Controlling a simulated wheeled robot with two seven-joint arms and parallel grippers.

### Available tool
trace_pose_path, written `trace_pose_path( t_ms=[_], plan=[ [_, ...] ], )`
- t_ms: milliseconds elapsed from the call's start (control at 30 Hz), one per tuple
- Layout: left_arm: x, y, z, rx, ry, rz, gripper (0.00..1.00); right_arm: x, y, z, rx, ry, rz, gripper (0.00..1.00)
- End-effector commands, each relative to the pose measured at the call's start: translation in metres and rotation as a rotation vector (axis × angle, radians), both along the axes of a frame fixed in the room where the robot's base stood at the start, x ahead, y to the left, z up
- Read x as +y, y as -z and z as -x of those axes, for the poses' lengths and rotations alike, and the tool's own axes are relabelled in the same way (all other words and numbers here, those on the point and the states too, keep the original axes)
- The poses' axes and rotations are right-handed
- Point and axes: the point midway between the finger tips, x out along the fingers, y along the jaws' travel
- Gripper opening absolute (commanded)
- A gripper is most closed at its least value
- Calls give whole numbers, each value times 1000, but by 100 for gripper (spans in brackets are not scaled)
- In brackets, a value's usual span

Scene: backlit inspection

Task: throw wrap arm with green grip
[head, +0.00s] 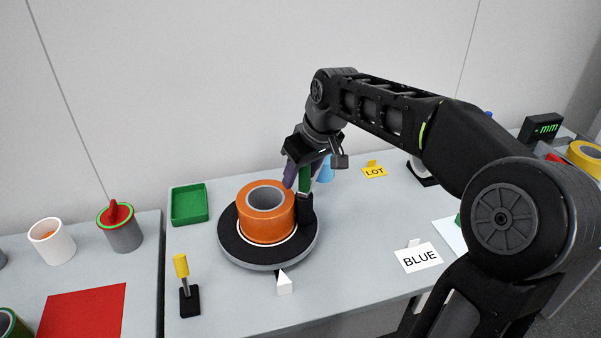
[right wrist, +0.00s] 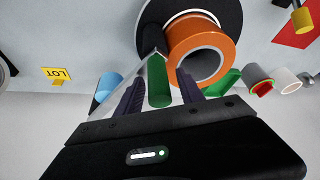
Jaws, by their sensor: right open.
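The wrap arm's green grip (head: 305,181) stands upright at the right side of an orange roll (head: 266,229) on a round black turntable (head: 232,245). Its dark lower part (head: 306,213) is beside the roll. My right gripper (head: 303,174) is at the grip from above. In the right wrist view the green grip (right wrist: 159,88) lies between the two spread fingers of the open right gripper (right wrist: 160,78), with visible gaps on both sides. The orange roll (right wrist: 199,38) is just beyond. My left gripper is not in view.
A yellow-handled lever (head: 182,268) stands at the front left, and a green tray (head: 189,205) at the back left. A blue cup (head: 326,171) stands close behind my right gripper.

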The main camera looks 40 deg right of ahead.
Motion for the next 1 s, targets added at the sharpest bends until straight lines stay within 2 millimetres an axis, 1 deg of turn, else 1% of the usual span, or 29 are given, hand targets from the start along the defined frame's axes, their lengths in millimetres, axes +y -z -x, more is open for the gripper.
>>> trace_pose_path(
  t_ms=[233,767,1000],
  plan=[
    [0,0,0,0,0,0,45,0,0,0,0,0,0,44],
    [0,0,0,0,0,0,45,0,0,0,-1,0,0,1],
    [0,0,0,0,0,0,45,0,0,0,-1,0,0,0]
  ],
)
